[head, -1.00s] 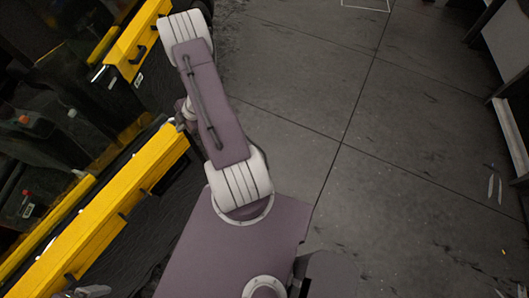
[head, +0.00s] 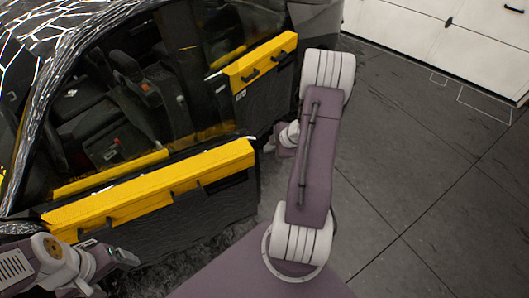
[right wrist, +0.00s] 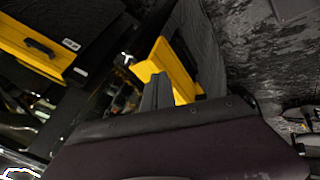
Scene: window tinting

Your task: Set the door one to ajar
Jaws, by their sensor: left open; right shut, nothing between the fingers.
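A near car door (head: 150,192) with a yellow top trim and dark lower panel runs across the left of the head view. A second door (head: 262,66), also yellow-trimmed, is beyond it. No label shows which is door one. My right gripper (head: 271,144) is shut and empty beside the near door's right end, partly hidden by my arm; whether it touches is unclear. The right wrist view shows its grey finger (right wrist: 157,92) in front of a yellow trim piece (right wrist: 168,68). My left gripper (head: 126,257) is open, low at left, beside the near door's dark panel.
The car's dark interior (head: 120,110) shows behind the yellow trims, under a patterned roof (head: 60,35). Open grey floor (head: 420,170) lies to the right. A white panelled wall (head: 440,40) stands at the back right.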

